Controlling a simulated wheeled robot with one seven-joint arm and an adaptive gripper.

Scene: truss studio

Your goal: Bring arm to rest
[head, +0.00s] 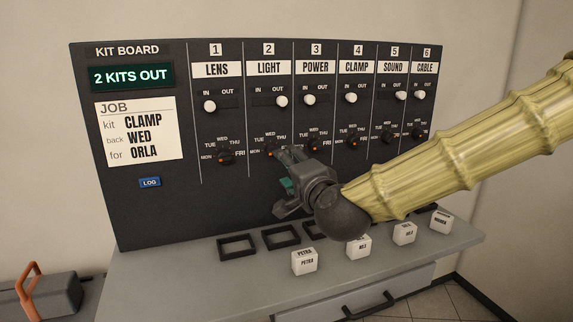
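My gripper (279,184) is in front of the lower middle of the dark kit board (150,220), below the dials of columns 2 and 3. Its fingers are spread apart, pointing left towards the board, and nothing shows held between them. A small teal patch shows between the fingers. My arm comes in from the right edge and covers the board's lower right. Whether the fingers touch the board I cannot tell.
The grey table (190,290) bears black empty frames (238,247) and several white name blocks (304,262) below my gripper. The board carries white sliders (282,101) and dials (224,157). A case with an orange handle (36,290) stands at left.

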